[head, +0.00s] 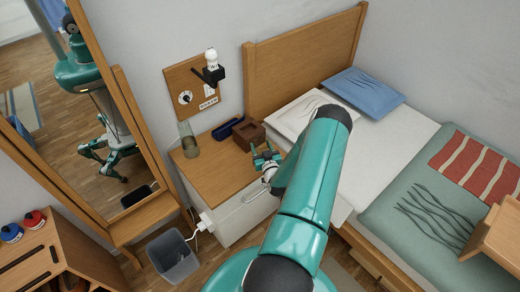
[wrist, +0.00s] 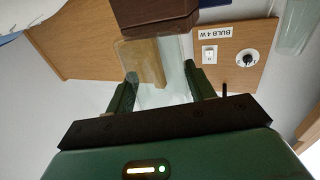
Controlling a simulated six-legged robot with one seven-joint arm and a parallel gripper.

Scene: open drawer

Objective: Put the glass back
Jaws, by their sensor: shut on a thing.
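My gripper (wrist: 161,80) is shut on a clear glass (wrist: 137,55), which shows between its fingers in the wrist view. The wrist picture is turned over, so the glass's own tilt is hard to judge. In the head view my gripper (head: 266,157) is over the front right part of the bedside cabinet (head: 212,178), close to the brown box; the held glass is not clear there. A taller clear vessel (head: 187,140) stands at the cabinet's left edge. A clear vessel also shows at the upper right of the wrist view (wrist: 295,27).
A brown box (head: 249,133) and a dark blue case (head: 228,128) lie at the back of the cabinet. The top between vessel and gripper is bare. A lamp (head: 211,68) hangs on the wall panel (head: 184,82). The bed (head: 398,150) is right; a bin (head: 172,258) stands below left.

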